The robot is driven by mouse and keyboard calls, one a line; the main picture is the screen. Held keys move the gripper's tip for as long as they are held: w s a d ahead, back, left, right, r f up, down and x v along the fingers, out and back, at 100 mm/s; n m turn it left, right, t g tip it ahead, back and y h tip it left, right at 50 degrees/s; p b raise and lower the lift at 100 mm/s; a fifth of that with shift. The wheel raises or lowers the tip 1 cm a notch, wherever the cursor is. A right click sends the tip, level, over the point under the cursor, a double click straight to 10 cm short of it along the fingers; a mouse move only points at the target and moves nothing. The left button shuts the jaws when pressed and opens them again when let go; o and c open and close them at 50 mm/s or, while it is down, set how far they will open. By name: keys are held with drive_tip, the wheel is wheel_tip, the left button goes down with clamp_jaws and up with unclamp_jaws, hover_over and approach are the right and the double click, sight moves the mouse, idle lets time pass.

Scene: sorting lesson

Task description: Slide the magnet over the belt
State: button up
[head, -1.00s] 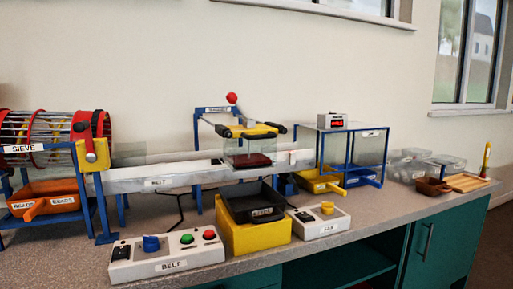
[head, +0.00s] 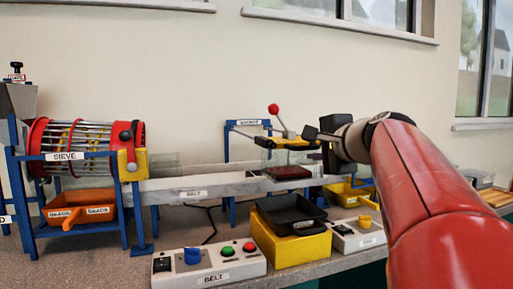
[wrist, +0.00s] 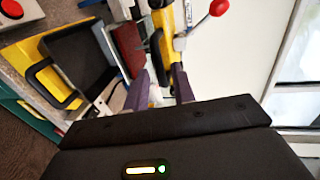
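The magnet (head: 288,144) is a yellow bar with black handles, on a blue frame (head: 232,148) beside the belt (head: 190,188). A red-knobbed lever (head: 273,109) rises behind it. A dark red pad (head: 287,172) lies below the magnet at the belt.
A black tray (head: 290,212) sits on a yellow block (head: 300,250) in front of the belt. The belt control box (head: 208,268) and another control box (head: 358,238) stand at the bench front. The sieve drum (head: 85,138) is at left, above an orange tray (head: 80,207).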

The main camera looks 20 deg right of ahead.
sight(308, 148)
drive_tip(key=shift+x, duration=1.95)
clamp_jaws()
